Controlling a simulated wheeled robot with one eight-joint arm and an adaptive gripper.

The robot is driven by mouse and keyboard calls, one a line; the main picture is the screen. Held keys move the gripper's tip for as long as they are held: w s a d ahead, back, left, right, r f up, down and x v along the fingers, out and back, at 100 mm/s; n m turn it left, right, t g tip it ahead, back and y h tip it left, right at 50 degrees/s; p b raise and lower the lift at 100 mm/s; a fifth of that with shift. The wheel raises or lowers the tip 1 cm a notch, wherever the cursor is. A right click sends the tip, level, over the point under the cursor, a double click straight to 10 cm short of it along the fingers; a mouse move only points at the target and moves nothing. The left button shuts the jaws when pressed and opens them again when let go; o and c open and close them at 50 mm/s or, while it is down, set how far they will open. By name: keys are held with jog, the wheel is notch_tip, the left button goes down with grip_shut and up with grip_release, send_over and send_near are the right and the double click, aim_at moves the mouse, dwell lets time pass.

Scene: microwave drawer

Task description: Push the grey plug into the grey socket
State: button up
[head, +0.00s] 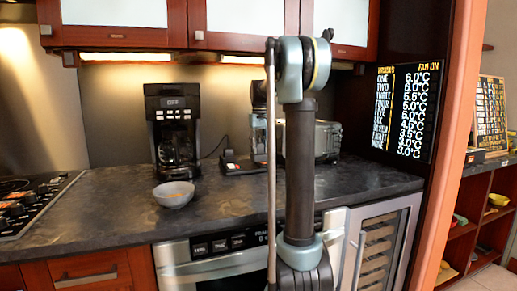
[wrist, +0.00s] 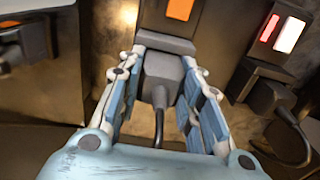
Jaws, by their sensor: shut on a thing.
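In the wrist view, the grey plug (wrist: 162,72) sits between the two fingers of my gripper (wrist: 163,60), which is shut on it. Its dark cord runs down toward the palm. The grey socket (wrist: 165,42) lies just beyond the plug, below an orange switch (wrist: 180,9). The plug's front is right at the socket's edge; I cannot tell whether it is inside or how deep. In the head view, my arm hides part of the socket area, and the plug cannot be made out there.
In the wrist view, a second socket with a lit red-white switch (wrist: 283,33) holds a dark plug (wrist: 268,96) at right. In the head view, a coffee maker (head: 174,125) and a bowl (head: 174,195) stand left on the dark counter (head: 110,205). A microwave-like appliance (head: 326,140) stands behind my arm.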

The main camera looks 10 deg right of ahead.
jog(key=shift+f, duration=0.2)
jog(key=o, duration=1.1)
jog(key=shift+r, duration=3.75)
